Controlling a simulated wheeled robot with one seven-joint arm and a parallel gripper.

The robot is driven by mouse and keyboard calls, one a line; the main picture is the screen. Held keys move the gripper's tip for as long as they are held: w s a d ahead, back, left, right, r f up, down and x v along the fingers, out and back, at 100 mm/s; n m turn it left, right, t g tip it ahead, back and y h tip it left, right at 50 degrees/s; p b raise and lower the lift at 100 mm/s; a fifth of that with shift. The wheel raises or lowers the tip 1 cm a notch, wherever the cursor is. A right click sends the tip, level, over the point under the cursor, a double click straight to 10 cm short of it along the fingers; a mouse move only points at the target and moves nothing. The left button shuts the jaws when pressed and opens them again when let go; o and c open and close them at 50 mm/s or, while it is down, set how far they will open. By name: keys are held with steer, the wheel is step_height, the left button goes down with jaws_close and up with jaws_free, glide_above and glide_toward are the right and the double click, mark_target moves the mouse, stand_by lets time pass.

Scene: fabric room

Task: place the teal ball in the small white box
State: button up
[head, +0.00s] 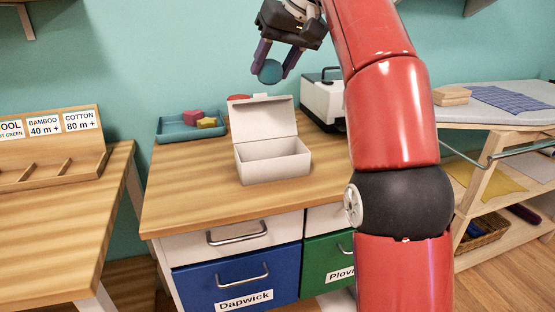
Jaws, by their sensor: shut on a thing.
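The teal ball (270,72) is between the fingertips of my gripper (275,69), up in the air above the back of the wooden table. My gripper is shut on the ball and points downward. The small white box (273,168) stands on the table below and in front of the gripper. Its lid (263,117) is open and raised at the back. The inside bottom of the box is mostly hidden by its front wall. The ball is apart from the box and higher than the raised lid.
A white machine (322,98) stands behind the box, partly hidden by my red arm. The table's (190,195) front left is clear.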

step_height(320, 180, down, 19)
steer(key=b, duration=0.8)
steer(key=shift+s+r+b, duration=0.1)
steer(key=shift+b, duration=0.2)
steer(key=o, duration=1)
steer(key=shift+c, duration=0.2)
steer(key=shift+d+r, duration=0.1)
steer(key=shift+r, duration=0.15)
steer(key=p+v, duration=0.3)
steer(key=v, duration=0.8)
steer(key=shift+s+d+r, duration=0.15)
steer(key=shift+r, duration=0.05)
